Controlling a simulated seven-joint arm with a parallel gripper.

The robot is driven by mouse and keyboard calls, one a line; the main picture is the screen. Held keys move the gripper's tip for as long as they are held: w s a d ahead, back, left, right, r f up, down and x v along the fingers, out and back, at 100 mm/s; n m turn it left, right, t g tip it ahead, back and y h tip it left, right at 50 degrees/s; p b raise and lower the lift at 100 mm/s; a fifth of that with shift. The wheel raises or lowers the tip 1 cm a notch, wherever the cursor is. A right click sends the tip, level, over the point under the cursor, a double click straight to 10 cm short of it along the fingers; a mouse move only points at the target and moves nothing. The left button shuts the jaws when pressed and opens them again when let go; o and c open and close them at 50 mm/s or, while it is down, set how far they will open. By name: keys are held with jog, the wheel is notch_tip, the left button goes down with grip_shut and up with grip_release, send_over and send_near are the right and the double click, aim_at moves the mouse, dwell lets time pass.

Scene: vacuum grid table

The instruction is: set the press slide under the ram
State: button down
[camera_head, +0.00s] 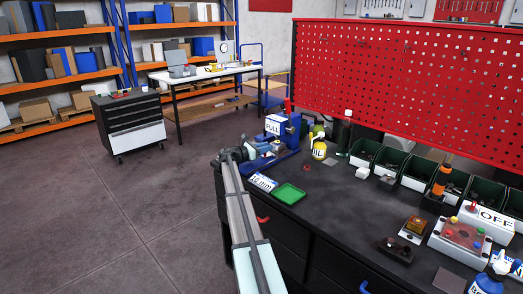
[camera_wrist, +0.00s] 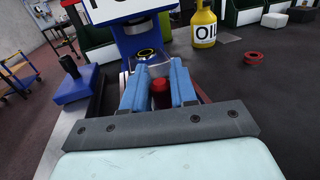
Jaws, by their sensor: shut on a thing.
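The blue press (camera_head: 287,128) stands at the left end of the dark bench, with a white PULL sign on it. In the wrist view its blue head (camera_wrist: 140,38) is just ahead, with a dark, yellow-ringed ram (camera_wrist: 147,54) beneath. My gripper (camera_wrist: 160,94) has its blue fingers closed on a red knob (camera_wrist: 160,93), close in front of the ram. A pale piece (camera_wrist: 160,69) shows between the knob and the ram. What the knob is fixed to is hidden behind my gripper, so I cannot tell how far the slide is under the ram.
A blue block with a black knob (camera_wrist: 71,88) stands to the left. A yellow OIL bottle (camera_wrist: 204,25) and a red ring (camera_wrist: 254,57) are to the right. A green tray (camera_head: 289,193) and a 10 mm sign (camera_head: 263,183) lie near the bench front.

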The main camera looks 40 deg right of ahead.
jog(key=shift+d, duration=0.25)
jog(key=c, duration=1.2)
grip_release()
jog(key=shift+d, duration=0.1)
jog(key=shift+o, duration=0.8)
jog(key=v, duration=1.4)
